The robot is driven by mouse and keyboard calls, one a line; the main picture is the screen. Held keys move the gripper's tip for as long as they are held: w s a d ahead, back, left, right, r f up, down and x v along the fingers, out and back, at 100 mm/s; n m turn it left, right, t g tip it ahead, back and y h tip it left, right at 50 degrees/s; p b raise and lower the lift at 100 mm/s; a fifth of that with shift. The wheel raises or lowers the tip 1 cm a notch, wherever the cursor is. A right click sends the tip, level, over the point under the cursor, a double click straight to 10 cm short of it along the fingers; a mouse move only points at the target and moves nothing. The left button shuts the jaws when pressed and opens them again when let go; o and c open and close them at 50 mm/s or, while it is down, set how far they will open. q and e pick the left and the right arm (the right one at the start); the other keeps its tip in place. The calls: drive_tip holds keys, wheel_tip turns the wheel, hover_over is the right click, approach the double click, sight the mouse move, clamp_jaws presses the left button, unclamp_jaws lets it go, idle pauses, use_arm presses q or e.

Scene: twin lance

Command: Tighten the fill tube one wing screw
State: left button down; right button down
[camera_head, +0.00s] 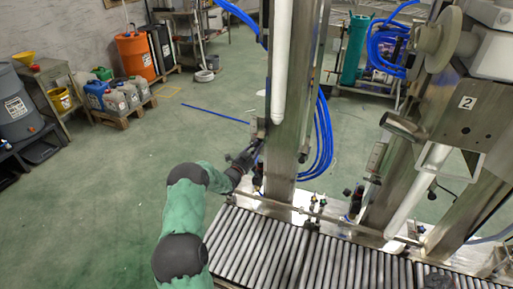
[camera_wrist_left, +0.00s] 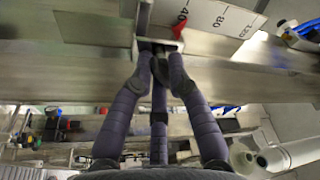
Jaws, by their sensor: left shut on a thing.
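My left gripper (camera_head: 256,146) reaches in to the side of the near steel column (camera_head: 285,150), below a white fill tube (camera_head: 283,60). In the left wrist view its fingers (camera_wrist_left: 160,52) are closed together on a small dark part at a bracket beside the scale plate (camera_wrist_left: 215,18). That part is where the wing screw sits, mostly hidden by the fingers. A red pointer (camera_wrist_left: 181,29) lies by the scale.
A roller conveyor (camera_head: 270,245) runs below the columns. Blue hoses (camera_head: 322,140) hang behind the near column. A second station with a plate marked 2 (camera_head: 467,103) stands at the right. The green floor at the left is mostly clear.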

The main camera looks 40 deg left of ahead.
use_arm(q)
drive_tip(key=shift+w+a+r+m, duration=0.1)
drive_tip(key=shift+a+r+m, duration=0.15)
drive_tip(key=shift+r+m, duration=0.3)
drive_tip(key=shift+m+h, duration=0.4)
drive_tip(key=shift+m, duration=0.85)
drive_tip(key=shift+m+g, duration=0.4)
drive_tip(key=shift+m, duration=0.8)
drive_tip(key=shift+d, duration=0.1)
drive_tip(key=shift+m+h, duration=0.3)
drive_tip(key=shift+m, duration=0.8)
drive_tip(key=c, duration=1.4)
unclamp_jaws()
drive_tip(key=shift+d, duration=0.1)
drive_tip(key=shift+w+f+g, duration=0.15)
drive_tip(key=shift+f+g, duration=0.05)
drive_tip(key=shift+g, duration=0.1)
